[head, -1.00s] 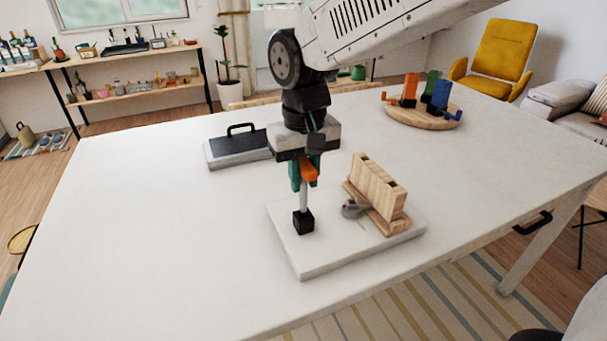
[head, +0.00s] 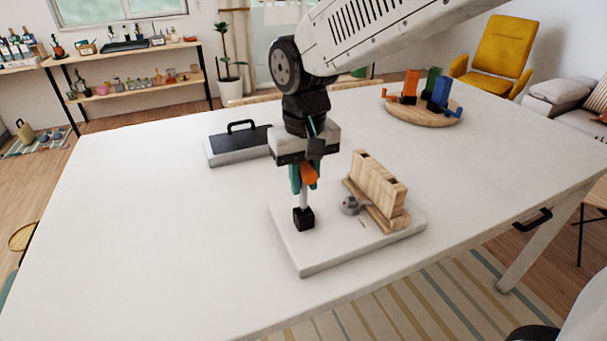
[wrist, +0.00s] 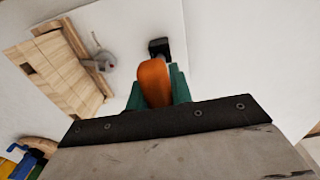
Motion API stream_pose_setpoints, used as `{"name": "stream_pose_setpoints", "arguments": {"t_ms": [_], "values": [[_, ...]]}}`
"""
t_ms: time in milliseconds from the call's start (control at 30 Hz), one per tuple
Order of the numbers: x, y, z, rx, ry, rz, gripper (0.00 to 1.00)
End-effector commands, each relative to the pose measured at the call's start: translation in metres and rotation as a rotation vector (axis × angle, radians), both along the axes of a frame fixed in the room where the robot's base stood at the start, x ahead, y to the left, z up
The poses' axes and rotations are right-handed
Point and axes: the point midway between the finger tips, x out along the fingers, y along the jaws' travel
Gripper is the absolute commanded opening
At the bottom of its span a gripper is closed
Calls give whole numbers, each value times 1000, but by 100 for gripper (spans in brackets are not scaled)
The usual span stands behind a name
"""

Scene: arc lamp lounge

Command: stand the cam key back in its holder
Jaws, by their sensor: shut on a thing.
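The cam key has an orange handle (head: 309,174) and a thin pale shaft (head: 304,199). My gripper (head: 304,180) has green fingers and is shut on the handle, which also shows in the wrist view (wrist: 154,82). The key is about upright, its shaft pointing down to a small black block (head: 304,219) on the white board. This block looks like the holder; in the wrist view it (wrist: 159,48) is just beyond the handle. The shaft's lower end meets the block in the picture, but I cannot tell how deep it sits.
A slotted wooden block (head: 378,182) and a grey rounded cam piece (head: 350,206) sit on the white board (head: 320,255), right of the key. Behind are a grey case with a black handle (head: 236,147) and a round wooden tray (head: 420,119). The table's left side is clear.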

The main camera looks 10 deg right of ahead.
Motion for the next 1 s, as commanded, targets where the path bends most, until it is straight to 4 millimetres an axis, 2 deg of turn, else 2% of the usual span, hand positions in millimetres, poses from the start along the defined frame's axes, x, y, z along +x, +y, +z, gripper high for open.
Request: {"name": "stream_pose_setpoints", "arguments": {"t_ms": [1000], "values": [[0, 0, -26, 0, 0, 0, 0]]}}
